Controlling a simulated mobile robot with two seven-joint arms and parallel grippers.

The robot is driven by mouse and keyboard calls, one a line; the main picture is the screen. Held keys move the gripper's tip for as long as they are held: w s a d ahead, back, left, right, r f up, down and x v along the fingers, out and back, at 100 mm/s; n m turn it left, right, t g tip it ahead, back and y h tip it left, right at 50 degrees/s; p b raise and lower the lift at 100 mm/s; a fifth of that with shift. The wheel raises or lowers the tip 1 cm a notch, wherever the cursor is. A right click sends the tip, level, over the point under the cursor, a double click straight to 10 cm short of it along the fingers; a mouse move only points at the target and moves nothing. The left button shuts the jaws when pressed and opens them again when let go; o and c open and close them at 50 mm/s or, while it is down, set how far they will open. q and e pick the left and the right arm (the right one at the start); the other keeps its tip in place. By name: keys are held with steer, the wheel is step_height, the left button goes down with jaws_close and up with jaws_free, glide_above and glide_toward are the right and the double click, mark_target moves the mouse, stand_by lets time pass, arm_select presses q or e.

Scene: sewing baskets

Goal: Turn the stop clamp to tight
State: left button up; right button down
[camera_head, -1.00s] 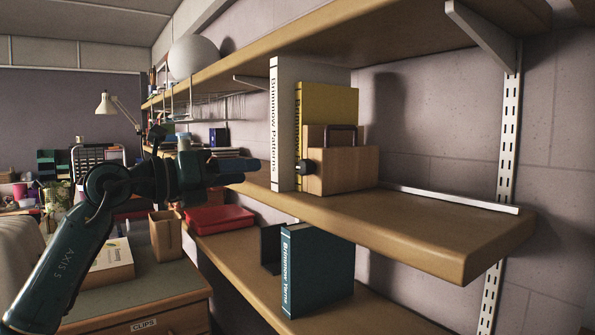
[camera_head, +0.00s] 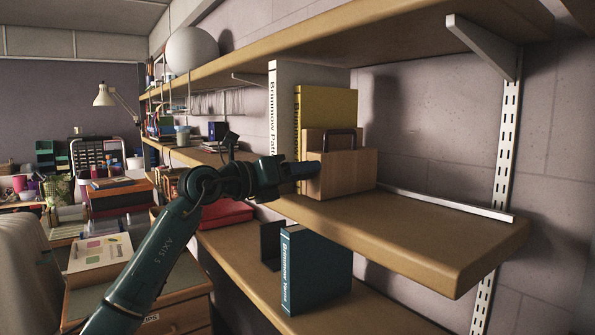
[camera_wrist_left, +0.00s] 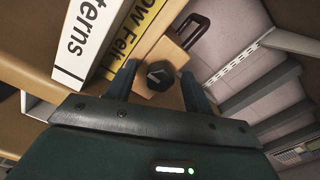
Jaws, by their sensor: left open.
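The stop clamp is a wooden block (camera_head: 347,174) with a dark metal loop (camera_head: 341,133), on the middle shelf against the books. In the left wrist view its dark knob (camera_wrist_left: 160,76) has a pale pointer mark and sits on the wooden block's face (camera_wrist_left: 166,52). My left gripper (camera_head: 312,170) is right at the block's left face and hides the knob in the head view. In the left wrist view the open left gripper (camera_wrist_left: 160,84) has one finger on each side of the knob. I cannot tell if the fingers touch it. My right gripper is not in view.
A white book (camera_head: 285,110) and a yellow book (camera_head: 327,108) stand behind the block. A metal rail (camera_head: 450,203) runs along the shelf (camera_head: 440,235), whose right part is bare. A teal book (camera_head: 318,270) stands on the shelf below, with a red box (camera_head: 225,214) farther left.

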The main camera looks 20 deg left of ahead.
arm_select(q)
steer(key=c, duration=0.9)
steer(key=shift+c, duration=0.4)
